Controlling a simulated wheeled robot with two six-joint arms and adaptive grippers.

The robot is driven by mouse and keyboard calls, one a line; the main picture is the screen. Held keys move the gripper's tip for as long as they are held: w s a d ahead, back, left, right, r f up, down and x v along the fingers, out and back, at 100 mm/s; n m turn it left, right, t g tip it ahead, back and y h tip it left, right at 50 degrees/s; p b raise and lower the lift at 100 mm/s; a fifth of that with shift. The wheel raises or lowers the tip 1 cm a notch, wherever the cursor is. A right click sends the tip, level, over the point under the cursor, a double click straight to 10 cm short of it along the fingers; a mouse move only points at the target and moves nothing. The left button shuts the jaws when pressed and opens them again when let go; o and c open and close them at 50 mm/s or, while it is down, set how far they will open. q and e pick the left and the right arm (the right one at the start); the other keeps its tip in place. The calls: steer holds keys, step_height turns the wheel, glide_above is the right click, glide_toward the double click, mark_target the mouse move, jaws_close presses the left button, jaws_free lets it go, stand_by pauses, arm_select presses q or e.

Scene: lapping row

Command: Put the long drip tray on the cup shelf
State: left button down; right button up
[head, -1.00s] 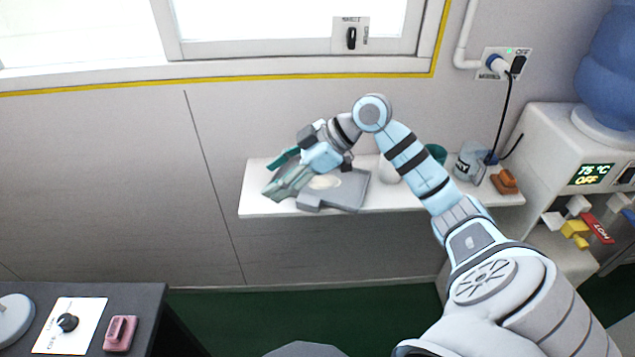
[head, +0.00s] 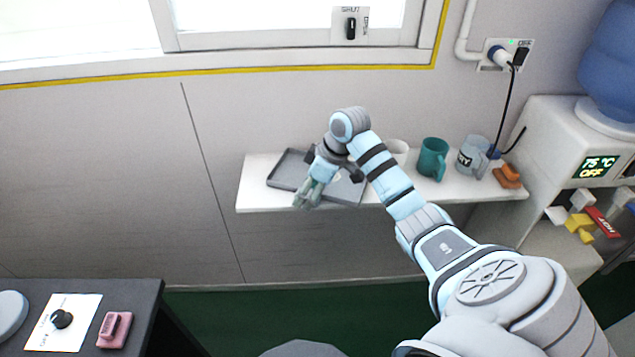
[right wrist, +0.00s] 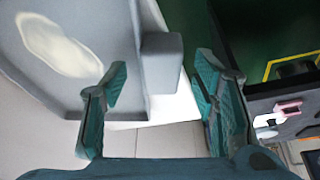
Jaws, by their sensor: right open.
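The long grey drip tray (head: 287,171) lies on the white cup shelf (head: 252,195) at its left end. My right gripper (head: 307,196) is open over the tray's front edge, and it and its wrist hide the tray's middle. In the right wrist view the tray (right wrist: 112,30) fills the upper left, with a pale oval patch (right wrist: 62,45) in it. A grey block-like lug (right wrist: 162,62) on the tray's edge shows between the spread teal fingers, beyond the tips or level with them; I cannot tell which. My left gripper is out of view.
To the tray's right on the shelf stand a white cup (head: 398,150), a teal mug (head: 432,158), a grey lettered mug (head: 472,157) and an orange-brown block (head: 507,175). A water dispenser (head: 560,135) stands at the right. A dark table (head: 145,300) is at lower left.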

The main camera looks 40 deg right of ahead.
steer(key=shift+r, duration=0.1)
jaws_close()
